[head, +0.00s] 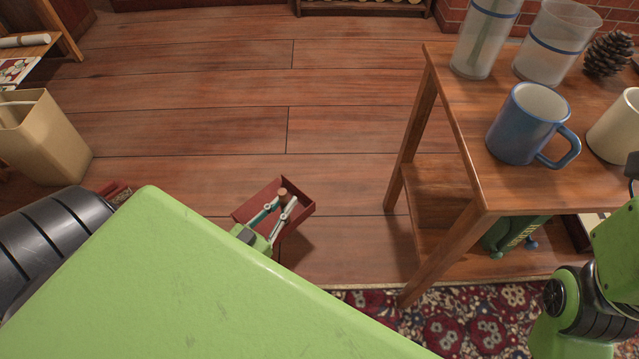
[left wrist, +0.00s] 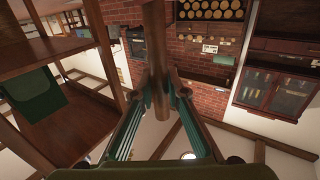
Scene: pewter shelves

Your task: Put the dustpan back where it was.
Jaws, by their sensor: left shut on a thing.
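The dustpan (head: 303,201) is a dark red, open tray, held low over the wooden floor in the middle of the head view. My left gripper (head: 280,203) is shut on its brown handle, whose round end shows between the fingers. In the left wrist view, the brown handle (left wrist: 153,45) stands between the two finger pads of my left gripper (left wrist: 160,98). The dustpan's tray cannot be made out there. My right arm shows at the lower right of the head view, but its fingers are out of the picture.
A wooden table (head: 452,110) at right bears a blue mug (head: 520,125), a white mug (head: 618,130), clear tumblers (head: 555,42) and a pinecone (head: 607,54). A green item (head: 512,236) is on its lower shelf. A tan bin (head: 45,135) stands left. Open floor lies between; a patterned rug (head: 450,325) is in front.

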